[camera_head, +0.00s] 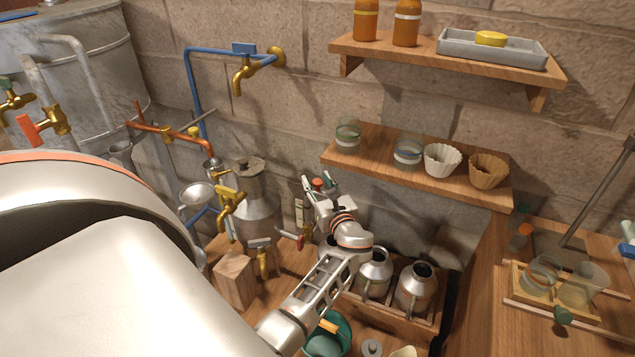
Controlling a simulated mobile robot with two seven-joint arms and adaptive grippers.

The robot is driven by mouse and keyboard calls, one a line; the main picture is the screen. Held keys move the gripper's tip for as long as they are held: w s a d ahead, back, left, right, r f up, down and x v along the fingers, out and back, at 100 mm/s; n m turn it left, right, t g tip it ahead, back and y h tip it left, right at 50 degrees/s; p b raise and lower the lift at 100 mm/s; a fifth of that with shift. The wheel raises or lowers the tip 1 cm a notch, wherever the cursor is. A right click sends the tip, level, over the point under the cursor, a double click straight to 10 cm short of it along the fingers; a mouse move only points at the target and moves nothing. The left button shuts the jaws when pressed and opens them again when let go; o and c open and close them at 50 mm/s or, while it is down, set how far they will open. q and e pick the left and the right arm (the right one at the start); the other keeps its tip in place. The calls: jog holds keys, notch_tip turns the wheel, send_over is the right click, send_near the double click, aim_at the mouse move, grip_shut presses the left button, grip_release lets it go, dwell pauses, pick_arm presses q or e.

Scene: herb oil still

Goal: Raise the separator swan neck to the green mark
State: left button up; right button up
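My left gripper (318,186) is in the middle of the view, at the end of my arm that reaches up from the bottom. Its fingers point away, beside a small red and green part that shows between or just behind them. I cannot tell whether they touch it. A grey metal vessel (252,195), probably the separator, stands to the left with a brass tap (230,200) in front. A narrow pale strip (299,212) and a red-handled tap (290,238) show just left of the gripper. The swan neck and green mark are not clearly distinguishable. My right gripper is not in view.
Metal jugs (414,289) stand in a wooden crate right of my arm. A green bowl (330,338) is below. Wooden shelves (372,165) with jars and filter cups hang above. A wooden block (234,276) and copper pipe (160,128) are left.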

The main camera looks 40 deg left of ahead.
pick_arm(q)
jog(key=shift+c, duration=0.3)
grip_shut()
jog(key=shift+f+b, duration=0.55)
jog(key=shift+f, duration=0.6)
jog(key=shift+r, duration=0.1)
jog(key=shift+o, duration=0.3)
grip_release()
jog(key=v, duration=1.2)
